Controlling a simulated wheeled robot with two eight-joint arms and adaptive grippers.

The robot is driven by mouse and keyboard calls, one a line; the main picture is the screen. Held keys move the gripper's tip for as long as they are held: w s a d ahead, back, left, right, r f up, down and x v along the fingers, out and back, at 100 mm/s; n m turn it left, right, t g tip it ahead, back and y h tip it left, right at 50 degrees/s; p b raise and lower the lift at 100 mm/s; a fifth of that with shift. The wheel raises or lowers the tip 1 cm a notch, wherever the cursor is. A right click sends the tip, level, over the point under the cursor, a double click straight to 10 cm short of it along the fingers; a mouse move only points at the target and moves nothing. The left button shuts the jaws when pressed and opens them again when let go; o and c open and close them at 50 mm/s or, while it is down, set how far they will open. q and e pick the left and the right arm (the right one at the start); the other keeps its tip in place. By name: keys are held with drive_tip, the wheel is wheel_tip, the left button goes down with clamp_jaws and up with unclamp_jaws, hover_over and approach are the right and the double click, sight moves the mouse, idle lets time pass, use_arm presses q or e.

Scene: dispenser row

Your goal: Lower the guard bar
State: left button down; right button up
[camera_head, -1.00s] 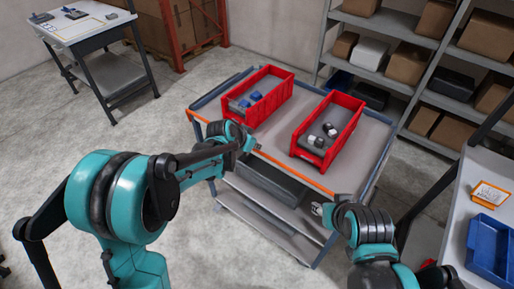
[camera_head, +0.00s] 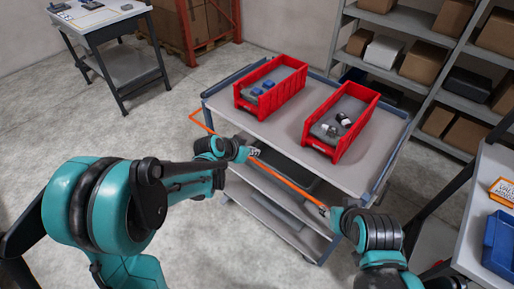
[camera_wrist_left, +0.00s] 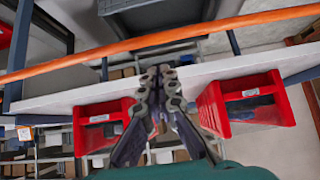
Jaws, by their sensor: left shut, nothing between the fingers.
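The guard bar is an orange bar (camera_head: 285,180) running along the front of the grey cart (camera_head: 225,105). It hangs out in front of the cart, lower than the top's front edge. It also crosses the left wrist view (camera_wrist_left: 215,28). My left gripper (camera_head: 251,153) is shut and empty, with its tips at the middle of the bar in the head view. In the left wrist view its fingertips (camera_wrist_left: 160,72) lie close to the bar; I cannot tell whether they touch it. My right gripper (camera_head: 328,209) is near the bar's right end; its fingers are too small to read.
Two red bins stand on the cart top: the left bin (camera_head: 243,103) holds blue pieces, the right bin (camera_head: 316,143) white and dark ones. Shelving (camera_head: 420,40) stands behind. A table with a blue tray (camera_head: 498,245) is at the right.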

use_arm(q)
drive_tip(key=shift+s+a+f+b, duration=0.25)
drive_tip(key=shift+f+b, duration=0.2)
drive_tip(key=shift+f, duration=0.2)
drive_tip(key=shift+s+a+f+b, duration=0.1)
drive_tip(key=shift+s+f+b, duration=0.15)
drive_tip(key=shift+f+b, duration=0.25)
drive_tip(key=shift+s+a+f+t+h+b, duration=0.2)
drive_tip(key=shift+s+f+t+b, duration=0.1)
drive_tip(key=shift+f+b, duration=0.55)
drive_tip(key=shift+s+a+f+t+h+b, duration=0.1)
drive_tip(key=shift+s+f+t+h+b, duration=0.15)
drive_tip(key=shift+f+b, duration=0.55)
use_arm(e)
drive_tip(key=shift+s+a+f, duration=0.1)
drive_tip(key=shift+s+f, duration=0.1)
drive_tip(key=shift+f, duration=1.25)
drive_tip(key=shift+s+f, duration=0.15)
drive_tip(key=shift+f, duration=1.25)
use_arm(q)
drive_tip(key=shift+s+r, duration=0.1)
drive_tip(key=shift+r, duration=0.1)
drive_tip(key=shift+d+r, duration=0.1)
